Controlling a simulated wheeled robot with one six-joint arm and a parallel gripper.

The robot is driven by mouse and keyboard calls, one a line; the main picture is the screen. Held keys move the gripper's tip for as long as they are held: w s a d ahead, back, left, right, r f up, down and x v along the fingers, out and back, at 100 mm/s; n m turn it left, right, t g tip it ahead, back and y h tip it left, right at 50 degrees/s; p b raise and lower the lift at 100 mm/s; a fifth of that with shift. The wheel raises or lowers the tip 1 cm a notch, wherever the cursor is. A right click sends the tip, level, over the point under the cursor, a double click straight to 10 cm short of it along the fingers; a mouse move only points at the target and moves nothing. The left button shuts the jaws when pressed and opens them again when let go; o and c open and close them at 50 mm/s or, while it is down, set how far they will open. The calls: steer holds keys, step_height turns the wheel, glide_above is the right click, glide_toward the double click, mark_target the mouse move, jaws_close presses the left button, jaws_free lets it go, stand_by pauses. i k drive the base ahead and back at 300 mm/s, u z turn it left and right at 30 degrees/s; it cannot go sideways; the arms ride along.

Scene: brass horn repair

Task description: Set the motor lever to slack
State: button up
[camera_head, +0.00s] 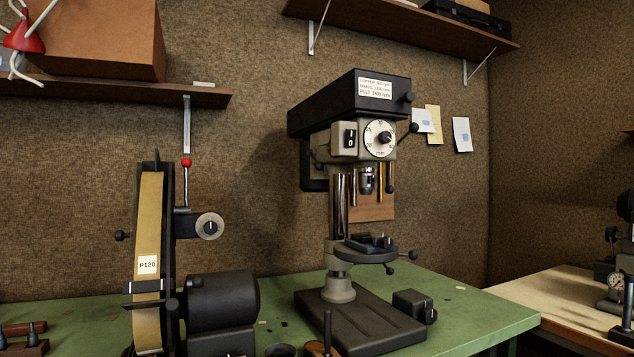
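I cannot tell for sure which part is the motor lever. A drill press (350,105) with a black belt housing stands on the green bench. A small dark lever (318,160) shows at the left of its head, near a black block, perhaps the motor (311,172); its setting is unclear. A black knob (408,97) sits on the housing's right end. A belt sander (149,240) marked P120 stands to the left, with an upright red-knobbed lever (187,175) and a black motor (222,302). My gripper is not in view.
The green bench (465,300) has free room at its right front. A small black box (412,304) lies beside the drill base. Shelves (190,95) hang above. A second, pale bench (550,300) stands at the right.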

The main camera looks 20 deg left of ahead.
mark_target(319, 165)
steer(key=u, duration=1.1)
steer(key=k, duration=0.65)
steer(key=u, duration=0.45)
steer(key=i, duration=1.4)
steer(key=z, duration=0.6)
